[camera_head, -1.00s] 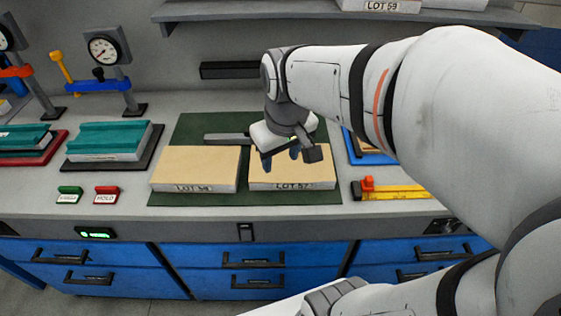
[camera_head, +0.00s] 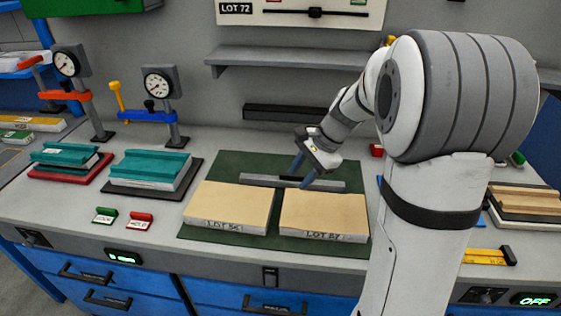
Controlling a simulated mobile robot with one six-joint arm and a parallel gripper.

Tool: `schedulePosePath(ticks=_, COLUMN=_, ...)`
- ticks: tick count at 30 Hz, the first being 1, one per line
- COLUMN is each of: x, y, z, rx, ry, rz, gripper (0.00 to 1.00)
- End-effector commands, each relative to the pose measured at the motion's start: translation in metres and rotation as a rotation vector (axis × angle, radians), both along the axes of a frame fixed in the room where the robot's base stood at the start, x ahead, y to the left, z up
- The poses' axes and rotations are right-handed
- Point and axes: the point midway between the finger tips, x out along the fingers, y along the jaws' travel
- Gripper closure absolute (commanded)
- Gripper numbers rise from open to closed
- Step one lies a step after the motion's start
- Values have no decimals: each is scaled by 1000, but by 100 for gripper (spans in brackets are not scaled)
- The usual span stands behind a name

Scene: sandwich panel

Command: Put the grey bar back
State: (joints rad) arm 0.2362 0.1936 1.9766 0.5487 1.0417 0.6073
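The grey bar (camera_head: 328,186) lies flat across the green mat (camera_head: 230,168), just behind two beige-topped panels. The left panel (camera_head: 228,204) and the right panel (camera_head: 325,213) carry LOT labels on their front edges. My gripper (camera_head: 300,174) is low over the middle of the bar. Its two blue fingers are apart, one toward the bar's back side and one toward its front side. I cannot tell whether they press on it. A small dark part shows on the bar between the fingers.
A long black holder (camera_head: 290,113) is on the wall behind the bench, under a grey shelf (camera_head: 285,60). Gauge stands (camera_head: 160,85) and teal-topped stacks (camera_head: 150,165) are at the left. Green and red tags (camera_head: 140,220) lie in front. My arm hides much of the right side.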

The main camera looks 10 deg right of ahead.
Motion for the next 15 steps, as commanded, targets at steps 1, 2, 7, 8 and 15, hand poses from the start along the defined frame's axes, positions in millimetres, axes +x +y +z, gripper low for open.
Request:
schedulePosePath(ticks=1, x=20, y=-8, z=-12, rx=53, ry=43, rz=-86, gripper=64)
schedulePosePath(ticks=2, x=31, y=-13, z=-17, rx=82, ry=64, rz=-137, gripper=64)
schedulePosePath(ticks=7, x=84, y=-37, z=-50, rx=249, ry=185, rz=-397, gripper=64)
schedulePosePath(ticks=8, x=91, y=-41, z=-56, rx=275, ry=203, rz=-434, gripper=64)
schedulePosePath(ticks=15, x=123, y=-62, z=-82, rx=395, ry=289, rz=-606, gripper=64)
